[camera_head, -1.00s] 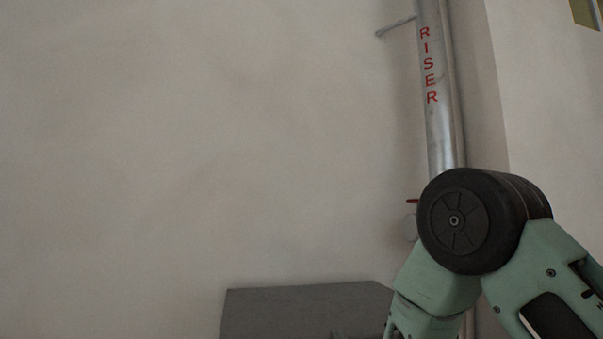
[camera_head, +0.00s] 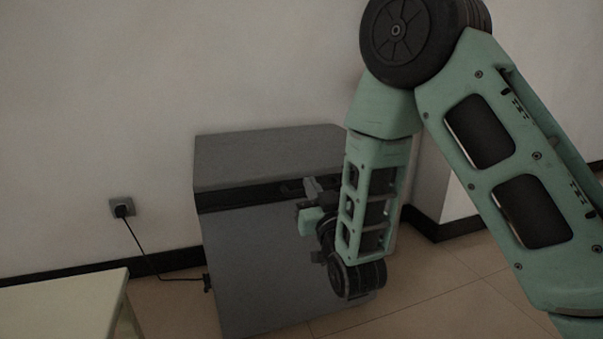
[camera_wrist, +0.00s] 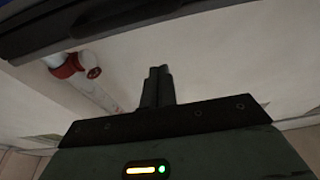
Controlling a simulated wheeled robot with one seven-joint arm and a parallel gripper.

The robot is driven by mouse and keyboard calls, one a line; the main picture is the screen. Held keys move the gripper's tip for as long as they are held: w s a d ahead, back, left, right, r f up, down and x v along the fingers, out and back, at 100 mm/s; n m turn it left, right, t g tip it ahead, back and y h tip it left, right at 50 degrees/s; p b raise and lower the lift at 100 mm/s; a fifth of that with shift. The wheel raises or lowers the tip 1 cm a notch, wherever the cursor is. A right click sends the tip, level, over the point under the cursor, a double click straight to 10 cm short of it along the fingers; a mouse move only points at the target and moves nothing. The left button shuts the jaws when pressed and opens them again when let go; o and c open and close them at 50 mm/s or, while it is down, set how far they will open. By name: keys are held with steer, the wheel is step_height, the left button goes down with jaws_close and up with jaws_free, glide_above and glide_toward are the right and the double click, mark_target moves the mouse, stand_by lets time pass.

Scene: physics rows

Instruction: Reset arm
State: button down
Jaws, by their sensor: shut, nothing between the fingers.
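My arm shows at the right of the head view, bent at its black round elbow joint, with the forearm hanging down. My gripper (camera_head: 312,188) is at the end of the folded wrist, in front of the grey box-shaped cabinet in the picture. Whether it touches the cabinet cannot be told. In the wrist view my gripper (camera_wrist: 158,72) has its two fingers together with nothing between them.
The grey cabinet (camera_head: 260,265) stands by the wall. A cord runs from it to a wall socket (camera_head: 122,207). A pale table (camera_head: 60,305) is at the lower left. Tiled floor (camera_head: 455,290) shows at the lower right. A pipe with a red fitting (camera_wrist: 68,67) shows in the wrist view.

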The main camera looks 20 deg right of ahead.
steer(key=s+a+f+n+g+y+p, duration=0.2)
steer(key=s+a+n+g+y+p, duration=0.25)
steer(key=s+a+g, duration=0.7)
steer(key=s+d+r+n+g+h+p, duration=0.15)
steer(key=s+g, duration=0.35)
steer(key=s, duration=0.5)
steer(key=s+d+r+n+g+h, duration=0.15)
steer(key=s+g, duration=0.25)
steer(key=s, duration=0.6)
step_height(320, 180, up, 38)
steer(key=s+p, duration=0.1)
steer(key=p, duration=3.7)
steer(key=shift+d+h, duration=0.3)
steer(key=shift+h, duration=0.15)
steer(key=shift+g, duration=0.25)
